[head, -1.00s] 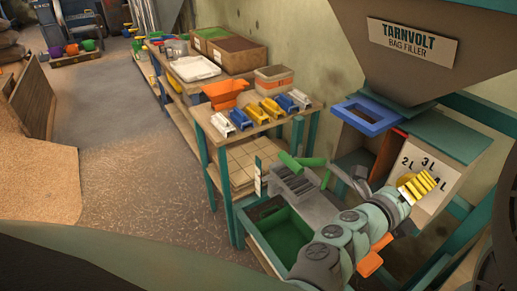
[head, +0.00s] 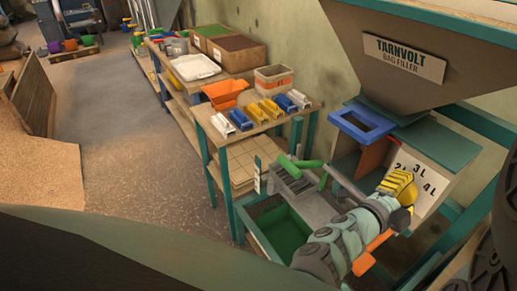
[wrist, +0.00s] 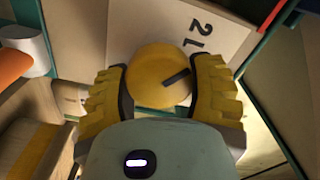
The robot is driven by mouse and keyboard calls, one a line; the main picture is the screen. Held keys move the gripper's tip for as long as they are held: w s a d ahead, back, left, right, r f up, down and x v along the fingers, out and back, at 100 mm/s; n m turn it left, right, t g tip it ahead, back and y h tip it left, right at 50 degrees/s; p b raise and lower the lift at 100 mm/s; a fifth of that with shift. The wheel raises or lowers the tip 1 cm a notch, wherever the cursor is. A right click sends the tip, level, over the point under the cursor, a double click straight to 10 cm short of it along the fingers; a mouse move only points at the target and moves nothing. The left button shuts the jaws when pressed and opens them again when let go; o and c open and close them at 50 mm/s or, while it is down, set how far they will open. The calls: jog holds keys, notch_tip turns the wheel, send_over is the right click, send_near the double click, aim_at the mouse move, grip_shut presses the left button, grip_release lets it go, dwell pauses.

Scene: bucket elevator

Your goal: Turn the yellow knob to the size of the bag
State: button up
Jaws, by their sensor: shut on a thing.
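The white dial panel (head: 432,192) carries black 2 L, 3 L and 4 L marks; my gripper partly covers the 2 L in the head view. My gripper (head: 400,187) is at this panel. In the wrist view the round yellow knob (wrist: 152,80) sits between my yellow ridged fingers (wrist: 160,95), which are shut on its sides. A dark pointer line on the knob slants to the upper right, below the 2 L mark (wrist: 196,35). The head view does not show the knob clearly behind the fingers. I cannot make out a bag.
The bag filler hopper (head: 410,50) hangs above, with a blue frame (head: 363,122) below it. An orange piece (head: 370,255) is under my arm. A green bin (head: 285,232) stands to the left. The bench (head: 240,140) holds colored scoops and trays.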

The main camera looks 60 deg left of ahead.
jog(key=shift+n, duration=0.5)
jog(key=o, duration=1.2)
jog(key=shift+o, duration=0.2)
jog(key=shift+s, duration=0.1)
jog(key=s, duration=0.7)
jog(key=shift+s+a, duration=0.15)
jog(key=shift+s, duration=0.05)
